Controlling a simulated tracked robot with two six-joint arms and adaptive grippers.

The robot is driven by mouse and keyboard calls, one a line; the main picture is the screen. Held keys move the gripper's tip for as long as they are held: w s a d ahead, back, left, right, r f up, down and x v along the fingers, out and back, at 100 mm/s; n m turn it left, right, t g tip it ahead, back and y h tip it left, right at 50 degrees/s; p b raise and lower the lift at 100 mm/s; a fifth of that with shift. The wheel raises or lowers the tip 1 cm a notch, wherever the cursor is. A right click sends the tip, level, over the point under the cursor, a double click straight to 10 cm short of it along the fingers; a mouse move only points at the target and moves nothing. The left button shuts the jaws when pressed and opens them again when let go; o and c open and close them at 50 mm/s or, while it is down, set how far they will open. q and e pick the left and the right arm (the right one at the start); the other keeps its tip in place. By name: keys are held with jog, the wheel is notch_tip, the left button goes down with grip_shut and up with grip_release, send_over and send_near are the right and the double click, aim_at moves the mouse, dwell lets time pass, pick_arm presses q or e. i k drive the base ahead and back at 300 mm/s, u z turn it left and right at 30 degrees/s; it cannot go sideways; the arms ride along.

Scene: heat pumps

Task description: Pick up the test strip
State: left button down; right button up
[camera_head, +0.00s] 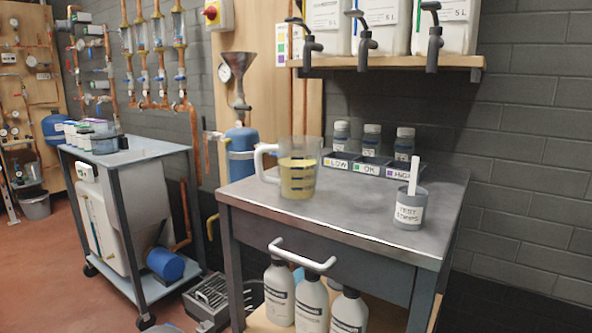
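A white test strip (413,174) stands upright, tilted slightly, in a small grey cup (409,210) labelled "TEST STRIPS". Its lower end is hidden inside the cup. The cup stands near the right front edge of the grey metal table (350,220). Neither my left nor my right gripper shows in the head view.
A clear jug (298,172) of yellowish liquid stands left on the table. Behind are trays marked LOW, OK and HIGH (366,170) with three bottles. A shelf with canisters and taps (365,42) overhangs the back. The table's front middle is clear.

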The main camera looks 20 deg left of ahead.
aim_at(412, 191)
jog(key=k, duration=1.25)
jog(key=z, duration=0.4)
jog(key=i, duration=0.7)
jog(key=z, duration=0.5)
jog(key=i, duration=0.75)
jog(key=u, duration=0.55)
